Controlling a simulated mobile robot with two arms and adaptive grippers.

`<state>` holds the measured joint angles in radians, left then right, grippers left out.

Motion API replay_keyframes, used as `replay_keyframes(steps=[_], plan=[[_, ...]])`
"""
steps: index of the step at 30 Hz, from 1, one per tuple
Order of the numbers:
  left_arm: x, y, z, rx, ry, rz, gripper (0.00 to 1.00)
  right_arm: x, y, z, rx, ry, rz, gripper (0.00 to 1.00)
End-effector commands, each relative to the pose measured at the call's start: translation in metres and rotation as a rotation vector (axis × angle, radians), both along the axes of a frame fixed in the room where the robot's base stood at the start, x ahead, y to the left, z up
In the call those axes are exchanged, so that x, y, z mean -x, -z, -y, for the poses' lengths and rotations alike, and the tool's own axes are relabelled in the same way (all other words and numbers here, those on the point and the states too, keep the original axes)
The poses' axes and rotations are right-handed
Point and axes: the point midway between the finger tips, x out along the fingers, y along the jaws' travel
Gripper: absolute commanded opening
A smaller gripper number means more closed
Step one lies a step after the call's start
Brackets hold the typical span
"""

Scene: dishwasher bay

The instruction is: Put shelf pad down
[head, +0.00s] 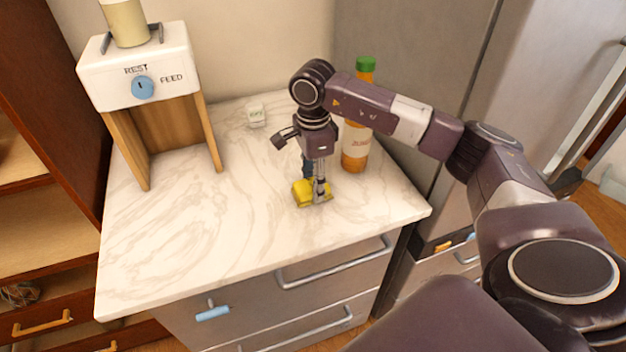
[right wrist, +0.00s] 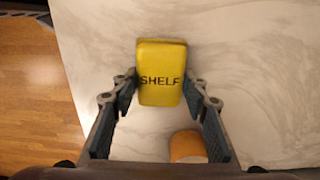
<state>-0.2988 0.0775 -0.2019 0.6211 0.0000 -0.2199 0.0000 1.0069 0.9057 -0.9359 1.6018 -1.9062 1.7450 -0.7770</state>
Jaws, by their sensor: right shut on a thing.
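The shelf pad (head: 303,192) is a small yellow block at or just above the marble counter; I cannot tell whether it touches. In the right wrist view the pad (right wrist: 161,62) shows the word SHELF on its top face. My right gripper (head: 316,192) points down over the counter and is shut on the pad, with one finger on each side of it. The fingers partly hide the pad in the head view. My left gripper is not in view.
An orange bottle with a green cap (head: 355,150) stands behind the gripper to the right. A small white block (head: 256,115) lies at the back. A REST/FEED stand (head: 140,75) is at the left. The front left of the counter (head: 180,245) is clear. Its edge lies in front.

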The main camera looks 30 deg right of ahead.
Motion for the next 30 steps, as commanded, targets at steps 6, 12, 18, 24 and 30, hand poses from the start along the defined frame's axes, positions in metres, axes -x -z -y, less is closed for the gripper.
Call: replay_keyframes(steps=[6, 12, 18, 24, 30], plan=[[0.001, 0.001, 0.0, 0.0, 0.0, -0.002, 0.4, 0.0, 0.0, 0.0, 0.0, -0.001, 0.001, 0.15], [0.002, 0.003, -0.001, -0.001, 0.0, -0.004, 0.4, 0.0, 0.003, 0.0, 0.0, -0.001, 0.001, 0.48], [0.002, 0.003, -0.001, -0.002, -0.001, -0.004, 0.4, 0.0, 0.003, 0.0, 0.0, -0.001, 0.0, 0.59], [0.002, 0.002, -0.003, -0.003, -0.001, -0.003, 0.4, 0.0, 0.002, 0.0, 0.0, 0.0, 0.0, 0.59], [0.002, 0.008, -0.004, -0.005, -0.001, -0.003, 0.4, -0.002, -0.018, 0.0, 0.0, -0.001, 0.007, 0.59]])
